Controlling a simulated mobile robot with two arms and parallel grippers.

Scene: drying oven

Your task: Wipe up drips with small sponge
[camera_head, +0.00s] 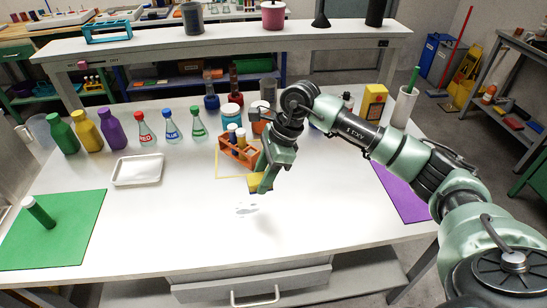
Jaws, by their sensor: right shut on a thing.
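My right gripper (262,187) reaches down over the middle of the white table (180,230). It is shut on a small yellow sponge (254,183), which is partly hidden by the fingers. Faint grey drips (245,210) lie on the table just in front of the gripper, slightly to its left. I cannot tell whether the sponge touches the table. My left gripper is not in view.
An orange rack with tubes (240,152) stands close behind my right gripper, near a yellow outline. A white tray (138,170), a green mat (75,240) with a green-bodied vial (39,211), and a purple mat (402,195) lie around. Several bottles line the back.

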